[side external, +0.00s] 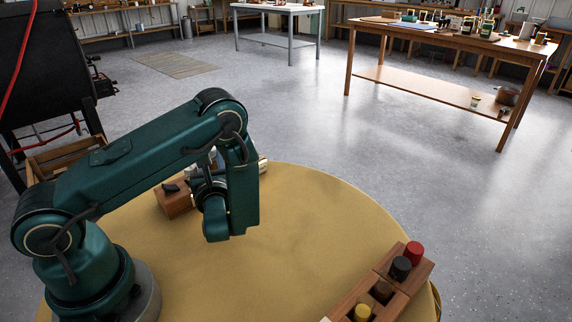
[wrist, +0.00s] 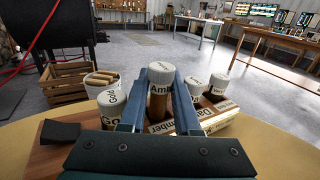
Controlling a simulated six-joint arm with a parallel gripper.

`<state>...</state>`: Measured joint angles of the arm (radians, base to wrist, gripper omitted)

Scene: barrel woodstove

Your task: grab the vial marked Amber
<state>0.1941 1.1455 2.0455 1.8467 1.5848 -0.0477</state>
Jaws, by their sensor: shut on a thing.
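The vial marked Amber (wrist: 159,104) stands upright in the wrist view, with a brown body and a white cap whose lettering reads "Am" before it is cut off. My gripper (wrist: 161,76) is shut on it, one blue finger on each side. The vial is among others in a wooden rack (wrist: 228,123); I cannot tell whether its base is lifted. A white-capped vial (wrist: 111,104) is just left of my left finger. In the side view my arm hides the gripper and vial.
In the side view the rack (side external: 176,205) shows partly behind my arm on the round yellow table (side external: 290,230). A second wooden rack (side external: 345,300) with red, black and yellow caps sits at the table's right edge. The table's middle is clear. A wooden crate (wrist: 62,86) stands beyond.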

